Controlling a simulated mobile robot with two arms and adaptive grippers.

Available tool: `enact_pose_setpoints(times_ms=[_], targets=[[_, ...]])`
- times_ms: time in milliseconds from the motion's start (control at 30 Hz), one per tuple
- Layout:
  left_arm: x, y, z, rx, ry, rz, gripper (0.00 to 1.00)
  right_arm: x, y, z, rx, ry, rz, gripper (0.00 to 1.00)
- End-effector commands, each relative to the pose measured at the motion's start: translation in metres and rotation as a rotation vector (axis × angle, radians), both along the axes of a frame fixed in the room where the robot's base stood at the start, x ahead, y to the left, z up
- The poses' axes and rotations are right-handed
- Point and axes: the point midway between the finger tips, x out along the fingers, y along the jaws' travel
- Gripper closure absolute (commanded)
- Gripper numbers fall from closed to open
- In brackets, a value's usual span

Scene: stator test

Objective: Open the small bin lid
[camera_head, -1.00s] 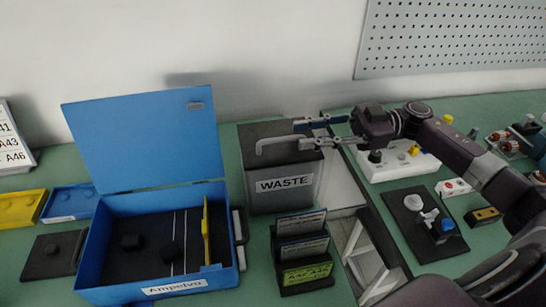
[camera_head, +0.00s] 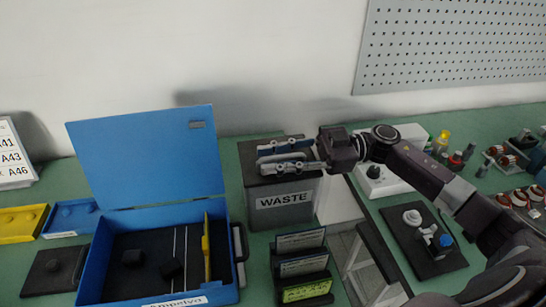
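The small bin (camera_head: 284,204) is a dark grey box with a white WASTE label, left of my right arm. Its dark lid (camera_head: 249,166) lies shut on top. A light grey handle (camera_head: 268,158) on the lid is partly hidden by my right gripper. My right gripper (camera_head: 284,157) is over the lid, its two fingers apart, one on the far side and one on the near side of the handle. I cannot tell whether the fingers touch the handle. My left gripper is not in view.
A blue case (camera_head: 150,160) with its lid raised stands left of the bin. A black card holder (camera_head: 302,264) stands in front of it. A white switch box (camera_head: 386,182) and a black fixture plate (camera_head: 420,250) lie to the right. The wall is close behind.

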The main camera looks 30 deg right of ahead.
Motion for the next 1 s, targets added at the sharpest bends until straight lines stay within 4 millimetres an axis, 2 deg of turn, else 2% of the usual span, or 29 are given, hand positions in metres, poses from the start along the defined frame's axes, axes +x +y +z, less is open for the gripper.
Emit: enact_pose_setpoints(times_ms=[33,267,667,1000], targets=[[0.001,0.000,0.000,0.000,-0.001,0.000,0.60,0.000,0.000,0.000,0.000,0.000,0.000,0.76],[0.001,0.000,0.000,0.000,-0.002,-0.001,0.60,0.000,0.000,0.000,-0.001,0.000,0.000,1.00],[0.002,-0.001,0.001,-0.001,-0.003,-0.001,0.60,0.000,-0.001,0.001,-0.001,0.000,-0.001,1.00],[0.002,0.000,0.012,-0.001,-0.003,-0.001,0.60,0.002,-0.001,0.007,0.011,0.040,-0.001,1.00]])
